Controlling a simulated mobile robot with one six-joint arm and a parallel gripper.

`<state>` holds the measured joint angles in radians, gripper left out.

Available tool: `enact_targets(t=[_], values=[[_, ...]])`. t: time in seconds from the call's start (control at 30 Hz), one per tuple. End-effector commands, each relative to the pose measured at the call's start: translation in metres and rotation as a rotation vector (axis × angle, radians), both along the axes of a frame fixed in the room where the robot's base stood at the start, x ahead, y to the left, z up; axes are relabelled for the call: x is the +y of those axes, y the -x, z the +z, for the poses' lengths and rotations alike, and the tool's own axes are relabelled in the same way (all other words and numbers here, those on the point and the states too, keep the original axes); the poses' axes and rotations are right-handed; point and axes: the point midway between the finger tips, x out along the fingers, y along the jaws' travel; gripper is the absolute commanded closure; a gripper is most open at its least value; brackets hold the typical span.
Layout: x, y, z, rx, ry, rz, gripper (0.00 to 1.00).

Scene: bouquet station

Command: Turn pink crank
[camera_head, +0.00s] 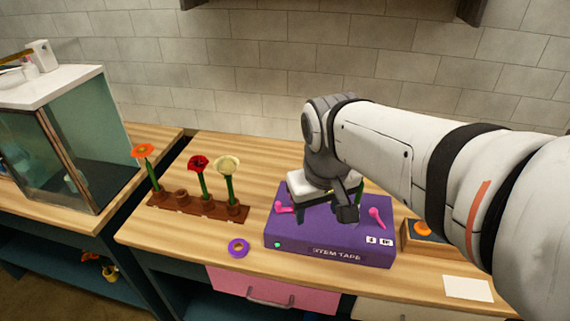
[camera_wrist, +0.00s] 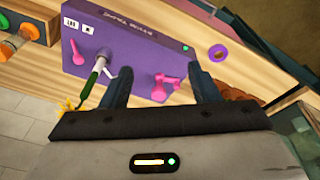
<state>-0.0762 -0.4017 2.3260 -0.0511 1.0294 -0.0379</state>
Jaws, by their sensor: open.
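The purple stem tape box (camera_head: 330,245) sits on the wooden counter; its face also shows in the wrist view (camera_wrist: 137,52). One pink crank (camera_head: 283,208) is at the box's left end in the head view. A second pink crank (camera_head: 377,217) is at its right. In the wrist view the left-end crank (camera_wrist: 165,86) lies between my finger lines, and the other crank (camera_wrist: 77,53) is outside them. My gripper (camera_wrist: 160,84) is open over the box, with nothing visibly gripped. A green stem (camera_wrist: 97,68) with yellow petals (camera_wrist: 66,105) shows beside one finger.
A brown rack (camera_head: 190,206) holds orange, red and cream flowers at left. A purple tape ring (camera_head: 238,247) lies before the box. A wooden block with an orange button (camera_head: 423,228) is at right. A glass cabinet (camera_head: 90,140) stands far left.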

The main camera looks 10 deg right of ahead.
Motion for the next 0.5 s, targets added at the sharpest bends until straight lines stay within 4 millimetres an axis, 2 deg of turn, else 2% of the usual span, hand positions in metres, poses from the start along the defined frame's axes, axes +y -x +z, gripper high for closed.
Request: enact_targets(t=[0.03,0.27,0.5], values=[[0.001,-0.016,-0.004,0.038,0.016,0.035,0.45],[0.004,-0.081,-0.006,0.212,0.088,0.211,0.45],[0.012,-0.147,-0.025,0.393,0.145,0.382,0.45]])
